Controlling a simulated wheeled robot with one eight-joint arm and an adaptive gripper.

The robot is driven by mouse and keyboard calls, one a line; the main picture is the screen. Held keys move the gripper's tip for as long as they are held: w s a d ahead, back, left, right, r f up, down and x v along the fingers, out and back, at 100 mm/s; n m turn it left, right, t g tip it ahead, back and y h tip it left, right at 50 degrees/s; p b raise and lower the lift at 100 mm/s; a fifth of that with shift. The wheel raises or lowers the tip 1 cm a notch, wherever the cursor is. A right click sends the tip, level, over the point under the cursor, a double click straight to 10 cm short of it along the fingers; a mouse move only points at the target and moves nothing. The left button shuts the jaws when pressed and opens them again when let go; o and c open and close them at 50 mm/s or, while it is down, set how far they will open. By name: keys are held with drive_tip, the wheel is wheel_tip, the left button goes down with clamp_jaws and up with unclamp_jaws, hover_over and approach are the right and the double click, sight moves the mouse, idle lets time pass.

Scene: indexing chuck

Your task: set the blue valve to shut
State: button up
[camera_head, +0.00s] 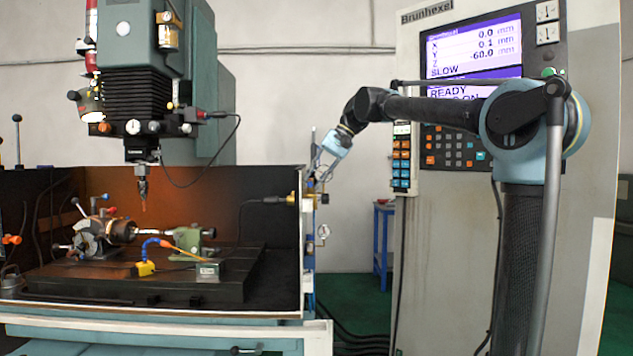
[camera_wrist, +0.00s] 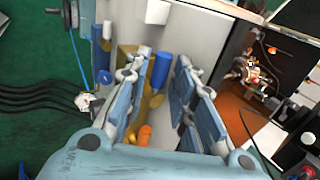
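A blue cylindrical handle (camera_wrist: 160,72), which looks like the blue valve, stands out beside brass fittings on a pale panel in the wrist view. My gripper (camera_wrist: 161,64) has its two fingers spread. The blue handle shows between the fingertips, with a gap visible on each side. Whether it lies at the fingers' depth I cannot tell. In the head view my gripper (camera_head: 317,176) is at the right end wall of the machine enclosure, close to brass fittings (camera_head: 293,199). The valve itself is too small or hidden there to make out.
An orange knob (camera_wrist: 145,134) shows lower between my fingers. Smaller blue parts (camera_wrist: 104,77) lie left of the fingers. A pressure gauge (camera_head: 323,231) hangs below my gripper. The control cabinet (camera_head: 408,270) stands to the right. The machine table (camera_head: 225,284) lies to the left.

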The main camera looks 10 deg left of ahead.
drive_tip(key=v, duration=1.2)
drive_tip(key=shift+d+f, duration=0.1)
drive_tip(key=shift+f, duration=0.1)
drive_tip(key=s+d+f+m+t+h, duration=0.1)
drive_tip(key=s+d+f, duration=0.4)
drive_tip(key=d+f, duration=0.5)
drive_tip(key=s+d+f+t+h, duration=0.15)
drive_tip(key=s+d+f, duration=0.5)
drive_tip(key=f, duration=0.65)
drive_tip(key=s+d+f+m+t+h, duration=0.1)
drive_tip(key=s+d+f+h, duration=0.15)
drive_tip(key=d+f, duration=0.8)
drive_tip(key=s+d+f, duration=0.2)
drive_tip(key=s+f, duration=0.2)
drive_tip(key=f, duration=0.2)
drive_tip(key=s+d+f+h, duration=0.1)
drive_tip(key=s+d+f, duration=0.2)
drive_tip(key=f, duration=0.4)
drive_tip(key=s+d+f, duration=0.2)
drive_tip(key=s+f, duration=0.2)
drive_tip(key=f, duration=0.3)
drive_tip(key=shift+s+d+h, duration=0.3)
drive_tip(key=shift+d, duration=0.1)
drive_tip(key=shift+w+f, duration=0.1)
drive_tip(key=shift+f, duration=0.1)
drive_tip(key=shift+w+f, duration=0.15)
drive_tip(key=shift+w, duration=0.2)
